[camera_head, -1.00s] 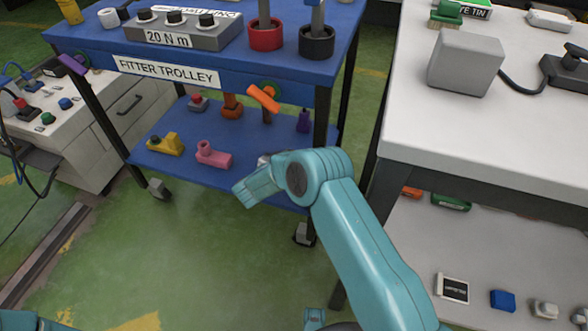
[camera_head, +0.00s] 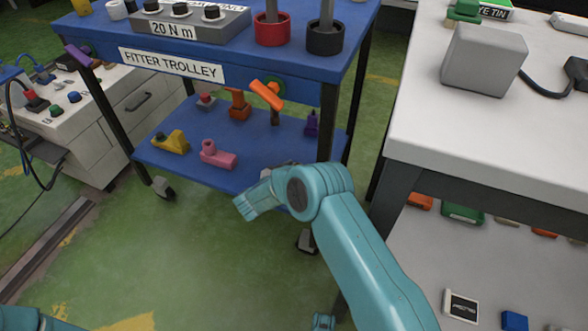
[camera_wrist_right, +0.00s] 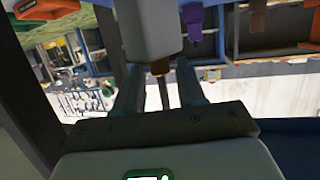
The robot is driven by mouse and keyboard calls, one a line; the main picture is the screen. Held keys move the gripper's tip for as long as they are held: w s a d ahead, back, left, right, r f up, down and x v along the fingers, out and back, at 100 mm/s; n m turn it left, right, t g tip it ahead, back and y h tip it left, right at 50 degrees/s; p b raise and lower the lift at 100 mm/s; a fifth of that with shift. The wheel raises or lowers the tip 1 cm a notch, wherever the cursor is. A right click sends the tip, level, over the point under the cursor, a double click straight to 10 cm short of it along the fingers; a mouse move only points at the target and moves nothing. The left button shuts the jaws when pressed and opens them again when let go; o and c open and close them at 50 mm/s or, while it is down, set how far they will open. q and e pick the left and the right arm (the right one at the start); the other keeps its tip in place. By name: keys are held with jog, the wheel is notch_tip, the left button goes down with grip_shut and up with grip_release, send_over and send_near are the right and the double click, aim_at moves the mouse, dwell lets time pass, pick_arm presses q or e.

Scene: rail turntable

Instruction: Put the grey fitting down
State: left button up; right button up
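The grey fitting (camera_wrist_right: 150,28) is a pale grey block with a brownish stub at its near end in the right wrist view. My right gripper (camera_wrist_right: 158,82) has its two fingers on either side of the fitting's near end and appears shut on it. In the head view my teal right arm hides the gripper and nearly all of the fitting, at the front right of the trolley's blue lower shelf (camera_head: 235,180). I cannot tell whether the fitting touches the shelf. My left gripper is not in view.
The lower shelf also holds a yellow fitting (camera_head: 171,142), a pink fitting (camera_head: 217,154), an orange one (camera_head: 238,105) and a purple one (camera_head: 312,123). A white bench (camera_head: 480,140) stands close on the right.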

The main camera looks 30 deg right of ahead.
jog(key=shift+r, duration=0.25)
jog(key=p+v, duration=0.3)
jog(key=v, duration=0.9)
jog(key=shift+p, duration=0.4)
